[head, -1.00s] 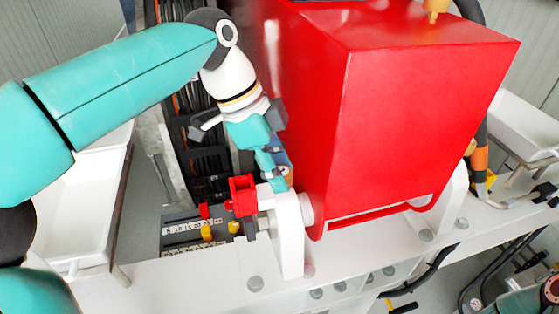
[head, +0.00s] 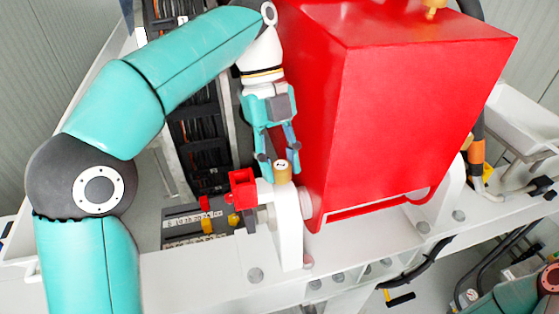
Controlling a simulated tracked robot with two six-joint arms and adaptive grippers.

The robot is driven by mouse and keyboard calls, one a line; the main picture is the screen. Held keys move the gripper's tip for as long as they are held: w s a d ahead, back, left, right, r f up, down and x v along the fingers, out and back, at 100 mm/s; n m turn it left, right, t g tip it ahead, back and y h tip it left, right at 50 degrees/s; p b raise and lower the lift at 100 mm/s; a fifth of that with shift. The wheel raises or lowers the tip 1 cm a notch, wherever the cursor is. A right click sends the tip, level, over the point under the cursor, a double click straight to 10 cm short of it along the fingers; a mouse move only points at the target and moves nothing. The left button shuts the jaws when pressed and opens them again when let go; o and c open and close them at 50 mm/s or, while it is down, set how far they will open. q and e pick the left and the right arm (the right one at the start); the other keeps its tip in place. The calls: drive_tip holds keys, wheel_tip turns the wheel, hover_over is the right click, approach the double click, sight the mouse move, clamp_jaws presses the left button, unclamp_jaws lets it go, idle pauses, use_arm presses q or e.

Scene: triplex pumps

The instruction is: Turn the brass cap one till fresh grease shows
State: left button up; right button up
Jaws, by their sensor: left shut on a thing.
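The brass cap (head: 282,174) stands upright on top of a white bearing post (head: 290,225), left of the big red housing. It has a dark mark on its pale top. My left gripper (head: 281,171) points down from above with its teal fingers on either side of the cap, shut on it. I cannot see any fresh grease around the cap. My right gripper does not show.
The red housing (head: 420,120) stands close to the right of my left gripper. A red block (head: 243,190) sits just left of the post. Dark cables (head: 195,130) run behind. The white beam (head: 200,280) in front is mostly clear.

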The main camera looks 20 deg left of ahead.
use_arm(q)
drive_tip(key=shift+w+r+m+y, duration=0.1)
drive_tip(key=shift+m+y, duration=0.3)
drive_tip(key=shift+m, duration=0.8)
drive_tip(key=o, duration=1.1)
drive_tip(key=shift+o, duration=0.2)
drive_tip(key=shift+g, duration=0.3)
